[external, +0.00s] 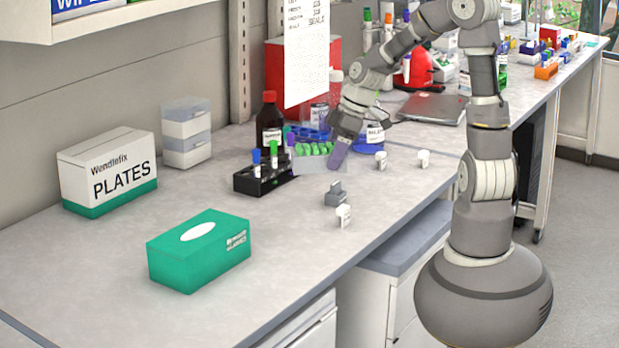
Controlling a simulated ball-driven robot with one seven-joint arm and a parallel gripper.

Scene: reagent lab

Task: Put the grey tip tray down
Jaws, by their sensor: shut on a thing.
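The grey tip tray (312,166), pale and holding several bright green pieces, is at mid bench, just right of the black tube rack. My gripper (337,164) points down at the tray's right end and is shut on it. The purplish-grey fingers cover part of that end, so the grip itself is hard to make out. The tray looks level and close to the bench top (290,208); I cannot tell whether it touches it.
A black rack (247,186) with coloured tubes and a brown bottle (270,126) stand left of the tray. A small grey block (335,198) and small white bottles (344,216) are in front. A green box (198,258) is front left. Bench between them is clear.

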